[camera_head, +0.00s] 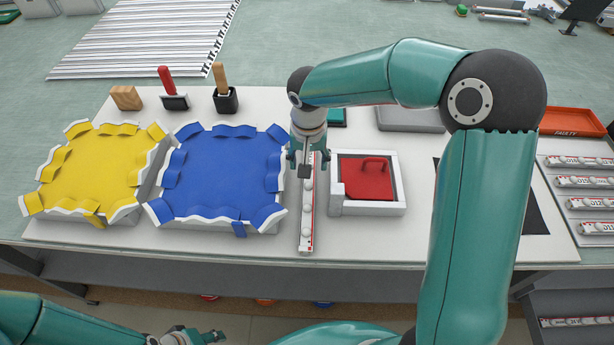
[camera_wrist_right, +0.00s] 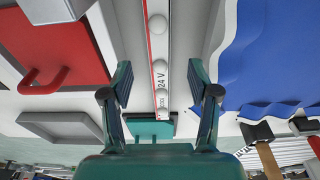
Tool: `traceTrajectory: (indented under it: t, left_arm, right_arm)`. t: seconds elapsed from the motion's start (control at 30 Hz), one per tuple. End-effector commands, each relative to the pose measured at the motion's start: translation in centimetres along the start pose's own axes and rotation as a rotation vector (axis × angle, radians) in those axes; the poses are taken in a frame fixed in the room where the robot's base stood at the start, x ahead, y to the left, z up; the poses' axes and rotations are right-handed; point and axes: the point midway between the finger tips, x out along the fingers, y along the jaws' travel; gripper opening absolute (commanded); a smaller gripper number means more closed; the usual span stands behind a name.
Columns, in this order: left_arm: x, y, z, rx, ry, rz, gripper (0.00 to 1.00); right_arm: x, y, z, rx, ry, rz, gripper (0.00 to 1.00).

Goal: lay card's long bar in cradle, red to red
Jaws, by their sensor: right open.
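A long white bar (camera_head: 306,225) with a row of domes and a red edge lies on the table between the blue-lined cradle (camera_head: 225,175) and a white box with a red lid. In the right wrist view, the bar (camera_wrist_right: 157,45) carries the marking "24 V". My right gripper (camera_head: 306,165) is over the far part of the bar. It is open, with one finger each side of the bar (camera_wrist_right: 160,90), and partly hides it. A yellow-lined cradle (camera_head: 95,178) stands to the left. My left gripper (camera_head: 205,337) is low at the bottom edge, its jaws unclear. No card is readable.
The red-lidded box (camera_head: 368,205) stands close right of the bar. A grey tray (camera_head: 408,120) is behind the box. Several similar bars (camera_head: 590,203) lie at the right, below a red "FAULTY" tray (camera_head: 572,123).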

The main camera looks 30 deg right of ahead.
Motion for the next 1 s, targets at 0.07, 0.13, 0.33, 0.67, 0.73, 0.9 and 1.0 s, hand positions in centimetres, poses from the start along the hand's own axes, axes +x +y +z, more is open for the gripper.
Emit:
traceTrajectory:
  t: [0.07,0.13,0.33,0.67,0.73,0.9,1.0]
  left_arm:
    - [-0.5,0.2,0.0,0.000,0.000,0.000,0.40]
    - [-0.9,0.3,0.0,0.000,0.000,0.000,0.40]
    - [-1.4,0.5,0.0,0.000,0.000,0.000,0.40]
    - [-1.4,0.5,0.0,0.000,0.000,0.000,0.40]
    - [-1.4,0.5,0.0,0.000,0.000,0.000,0.40]
    - [-1.4,0.5,0.0,0.000,0.000,0.000,0.40]
    - [-1.4,0.5,0.0,0.000,0.000,0.000,0.40]
  right_arm:
    - [0.7,0.0,0.1,0.000,-0.005,0.003,0.60]
    - [1.6,0.0,0.2,-0.001,-0.005,0.003,0.60]
    - [4.3,0.0,0.2,-0.001,-0.003,0.002,0.60]
    - [4.9,0.0,0.2,0.000,-0.001,0.000,0.55]
    - [4.9,0.0,0.2,0.000,-0.001,0.000,0.44]
    - [4.8,0.0,0.2,0.000,-0.001,0.000,0.15]
    - [4.8,0.0,0.2,0.000,-0.001,0.000,0.00]
